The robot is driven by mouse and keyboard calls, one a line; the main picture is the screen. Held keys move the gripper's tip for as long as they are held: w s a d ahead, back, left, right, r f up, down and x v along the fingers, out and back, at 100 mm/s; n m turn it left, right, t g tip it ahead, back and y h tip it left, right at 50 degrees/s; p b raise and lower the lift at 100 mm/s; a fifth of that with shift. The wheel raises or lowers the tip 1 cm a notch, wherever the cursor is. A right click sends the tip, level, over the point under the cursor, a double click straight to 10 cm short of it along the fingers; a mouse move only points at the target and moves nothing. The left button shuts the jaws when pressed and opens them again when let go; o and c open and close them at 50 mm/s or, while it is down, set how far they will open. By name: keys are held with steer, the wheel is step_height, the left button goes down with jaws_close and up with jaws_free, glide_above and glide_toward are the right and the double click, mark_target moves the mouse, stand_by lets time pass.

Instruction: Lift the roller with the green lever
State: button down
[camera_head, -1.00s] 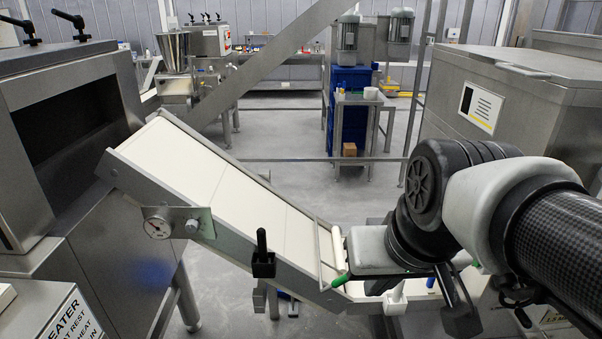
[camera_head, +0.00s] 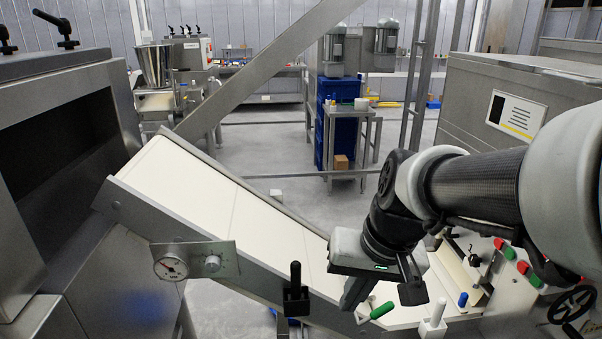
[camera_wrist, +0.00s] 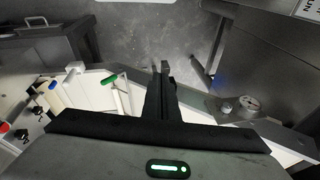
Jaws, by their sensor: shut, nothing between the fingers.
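The green lever (camera_head: 382,310) sticks out at the near side of the conveyor's lower end; it also shows in the wrist view (camera_wrist: 110,79). A pale roller-like bar (camera_wrist: 124,98) lies across the belt beside it in the wrist view; in the head view my gripper and wrist hide most of that spot. My gripper (camera_head: 350,304) is shut and empty, with its fingers pointing down just left of the green lever. In the wrist view the closed fingers (camera_wrist: 165,68) are clearly apart from the lever.
A white lever (camera_head: 436,314) and a blue lever (camera_head: 463,299) stand right of the green one. A black-handled lever (camera_head: 295,275) rises on the conveyor's near side, left of my gripper. The sloping belt (camera_head: 195,190) is bare. A gauge plate (camera_head: 195,262) is fixed to its side.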

steer(key=w+d+f+m+y+b, duration=0.2)
steer(key=d+f+m+y+b, duration=0.15)
steer(key=f, duration=0.65)
steer(key=w+d+f+m+y+b, duration=0.2)
steer(key=d+f+y+b, duration=0.15)
steer(key=f, duration=0.75)
steer(key=w+d+f+m+y+b, duration=0.3)
steer(key=d+f+y, duration=0.15)
steer(key=f, duration=0.55)
steer(key=w+d+f+m+t+h+b, duration=0.1)
steer(key=d+f+m+t+b, duration=0.1)
steer(key=d+f+m+t, duration=0.3)
steer(key=w+d+f+m+t+h+b, duration=0.1)
steer(key=d+f+m+t, duration=0.4)
steer(key=t, duration=0.8)
steer(key=d+m+h+b, duration=0.1)
steer(key=d+m+b, duration=0.1)
steer(key=d, duration=0.2)
steer(key=shift+w+d+f+b, duration=0.2)
steer(key=shift+w+d+b, duration=0.1)
steer(key=shift+d, duration=0.05)
steer(key=shift+w+h, duration=0.1)
steer(key=shift+h, duration=0.15)
